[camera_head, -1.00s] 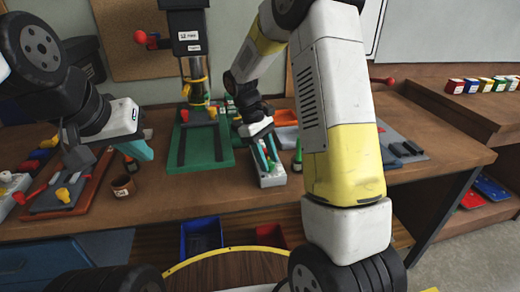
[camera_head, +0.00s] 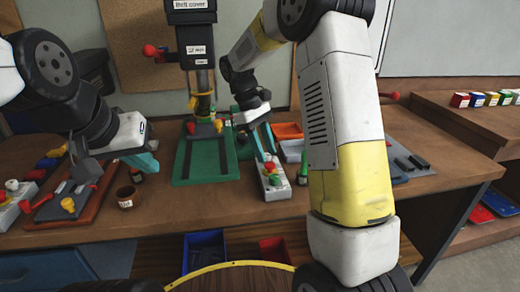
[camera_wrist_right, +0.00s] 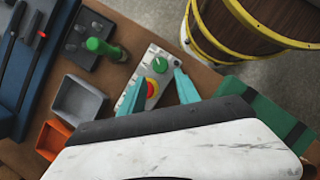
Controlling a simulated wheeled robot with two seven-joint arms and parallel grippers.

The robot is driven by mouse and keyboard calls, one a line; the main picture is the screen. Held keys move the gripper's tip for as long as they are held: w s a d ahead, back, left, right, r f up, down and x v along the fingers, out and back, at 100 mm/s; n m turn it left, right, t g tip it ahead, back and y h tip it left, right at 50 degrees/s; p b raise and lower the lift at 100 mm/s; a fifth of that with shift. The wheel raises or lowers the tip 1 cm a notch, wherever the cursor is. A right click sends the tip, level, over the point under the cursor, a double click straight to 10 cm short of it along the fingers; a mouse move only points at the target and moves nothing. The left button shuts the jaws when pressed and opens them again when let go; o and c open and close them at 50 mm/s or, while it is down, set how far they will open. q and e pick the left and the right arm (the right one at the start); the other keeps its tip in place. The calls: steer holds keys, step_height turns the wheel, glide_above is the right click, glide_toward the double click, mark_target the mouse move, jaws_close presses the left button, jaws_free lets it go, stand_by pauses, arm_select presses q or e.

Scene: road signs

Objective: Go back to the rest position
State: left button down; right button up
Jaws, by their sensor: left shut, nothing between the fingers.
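My left gripper (camera_head: 147,161), with teal fingers, is shut and empty above the left part of the workbench. My right gripper (camera_head: 263,143) is open above and behind a light grey control box (camera_head: 275,188) with coloured buttons. In the right wrist view the two teal fingers of this gripper (camera_wrist_right: 158,93) stand apart, with the box (camera_wrist_right: 152,62) and its green knob (camera_wrist_right: 159,65) below and between them. Nothing is held between them. My right forearm hides part of the bench.
A brown cup (camera_head: 126,197) and a board with tools (camera_head: 75,198) lie at left. A green bottle-like object (camera_head: 302,172) is beside the box. A blue bin (camera_head: 204,250) is below; a wooden barrel (camera_wrist_right: 265,22) shows in the wrist view.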

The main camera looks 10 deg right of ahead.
steer(key=s+d+r+m+t+y, duration=0.1)
steer(key=s+r+m+t, duration=0.3)
steer(key=s, duration=0.6)
steer(key=s+d+r+m+t+y, duration=0.1)
steer(key=s+r+m+t+y, duration=0.3)
steer(key=s+r, duration=0.3)
steer(key=s+t, duration=0.1)
steer(key=s, duration=0.2)
steer(key=shift+s+d+r+m, duration=0.2)
steer(key=shift+d+r+m, duration=0.1)
steer(key=shift+r, duration=0.1)
